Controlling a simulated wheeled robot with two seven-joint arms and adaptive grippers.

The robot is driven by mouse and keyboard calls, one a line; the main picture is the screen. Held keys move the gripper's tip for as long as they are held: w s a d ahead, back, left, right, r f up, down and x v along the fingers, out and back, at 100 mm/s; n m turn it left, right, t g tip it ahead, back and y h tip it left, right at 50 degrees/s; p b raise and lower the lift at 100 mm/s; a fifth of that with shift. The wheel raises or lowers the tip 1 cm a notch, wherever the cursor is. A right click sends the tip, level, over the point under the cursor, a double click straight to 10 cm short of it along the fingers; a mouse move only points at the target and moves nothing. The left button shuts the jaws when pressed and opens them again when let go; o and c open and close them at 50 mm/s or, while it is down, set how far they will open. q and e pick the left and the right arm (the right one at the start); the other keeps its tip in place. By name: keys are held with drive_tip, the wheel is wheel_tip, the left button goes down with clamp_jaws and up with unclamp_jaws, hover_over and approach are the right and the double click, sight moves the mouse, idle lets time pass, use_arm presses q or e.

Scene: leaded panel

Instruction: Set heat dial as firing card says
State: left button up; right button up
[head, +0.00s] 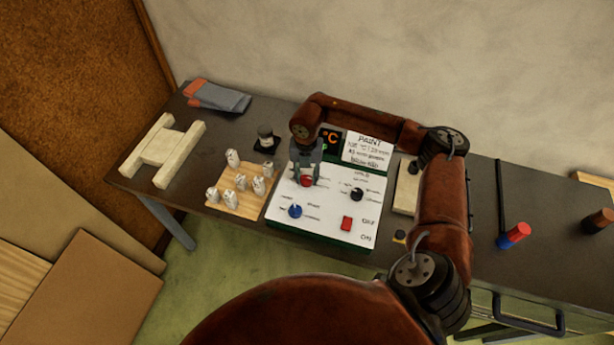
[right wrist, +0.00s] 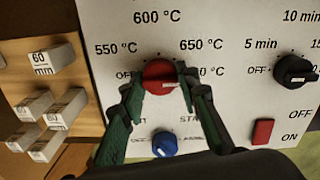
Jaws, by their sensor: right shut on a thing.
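The red heat dial (head: 306,182) sits on the white control panel (head: 328,228). In the right wrist view, the red dial (right wrist: 158,70) has 550, 600 and 650 °C and OFF printed around it; a label at its right is partly covered by a finger. My right gripper (right wrist: 162,84) is shut on the dial, one finger on each side. In the head view, my right gripper (head: 305,172) comes down onto it from above. I cannot tell where the dial points. The firing card (head: 368,148) reads PAINT at the top; its smaller lines are blurred. My left gripper is not in view.
The panel also carries a black time knob (right wrist: 294,72), a blue knob (right wrist: 165,144) and a red switch (right wrist: 262,131). A wooden board (head: 238,203) with several small labelled pieces stands close at left. A dark display (head: 331,140) is beside the card. My right arm spans the bench's middle.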

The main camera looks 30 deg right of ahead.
sight(306, 177)
drive_tip(key=shift+w+d+r, duration=0.1)
drive_tip(key=shift+w+r, duration=0.15)
drive_tip(key=shift+w, duration=0.05)
drive_tip(key=o, duration=0.9)
drive_tip(key=shift+c, duration=0.2)
drive_tip(key=o, duration=0.3)
drive_tip(key=shift+s+f, duration=0.2)
wheel_tip(306, 177, up, 12)
